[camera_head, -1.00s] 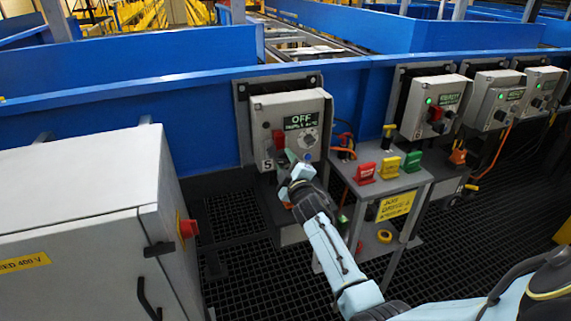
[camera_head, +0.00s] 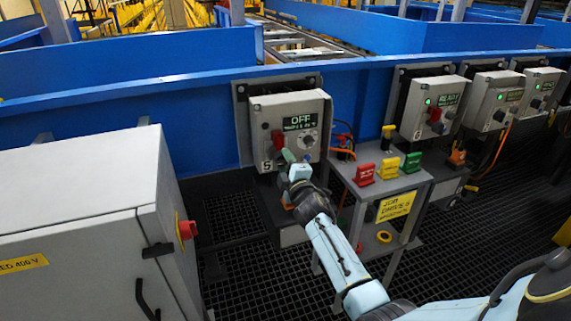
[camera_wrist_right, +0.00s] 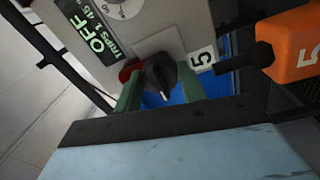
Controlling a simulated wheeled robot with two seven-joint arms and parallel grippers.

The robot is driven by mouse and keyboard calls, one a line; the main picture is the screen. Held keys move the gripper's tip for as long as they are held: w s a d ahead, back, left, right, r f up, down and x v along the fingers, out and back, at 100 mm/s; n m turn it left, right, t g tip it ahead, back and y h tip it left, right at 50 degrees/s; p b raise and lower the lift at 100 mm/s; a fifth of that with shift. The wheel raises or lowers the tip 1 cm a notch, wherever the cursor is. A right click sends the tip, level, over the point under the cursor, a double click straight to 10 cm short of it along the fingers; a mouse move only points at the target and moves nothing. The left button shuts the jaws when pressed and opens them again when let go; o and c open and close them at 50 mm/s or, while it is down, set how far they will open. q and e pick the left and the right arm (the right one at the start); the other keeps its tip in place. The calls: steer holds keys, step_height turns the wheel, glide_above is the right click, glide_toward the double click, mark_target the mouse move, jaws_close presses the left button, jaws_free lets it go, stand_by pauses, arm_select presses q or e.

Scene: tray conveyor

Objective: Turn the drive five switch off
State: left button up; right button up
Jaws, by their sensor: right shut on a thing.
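The drive five switch box (camera_head: 318,112) is a grey box on the blue conveyor side, with a "5" label and a display reading OFF. In the right wrist view, its dark rotary knob (camera_wrist_right: 160,76) sits between the green fingertips of my right gripper (camera_wrist_right: 160,90). The right gripper (camera_head: 291,160) is shut on this knob at the box's lower front. In the head view the gripper hides the knob. A red part (camera_head: 278,141) shows on the box's left front. My left gripper is not in view.
A small stand (camera_head: 400,184) with red, yellow and green tags is right of the box. More switch boxes (camera_head: 434,100) are further right, with green lights. A grey cabinet (camera_head: 80,180) stands left. An orange block (camera_wrist_right: 292,45) marked 5 is near the gripper.

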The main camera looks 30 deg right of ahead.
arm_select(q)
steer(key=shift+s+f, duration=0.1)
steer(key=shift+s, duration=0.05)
arm_select(e)
steer(key=o, duration=1)
steer(key=shift+c, duration=0.2)
steer(key=shift+s, duration=0.1)
steer(key=shift+s+a, duration=0.1)
steer(key=shift+s, duration=0.15)
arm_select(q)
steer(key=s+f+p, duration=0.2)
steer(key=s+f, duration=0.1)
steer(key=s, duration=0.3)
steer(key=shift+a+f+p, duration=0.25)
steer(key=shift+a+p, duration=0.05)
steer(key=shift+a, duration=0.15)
arm_select(e)
steer(key=v, duration=1.2)
steer(key=shift+s, duration=0.35)
steer(key=shift+f, duration=0.1)
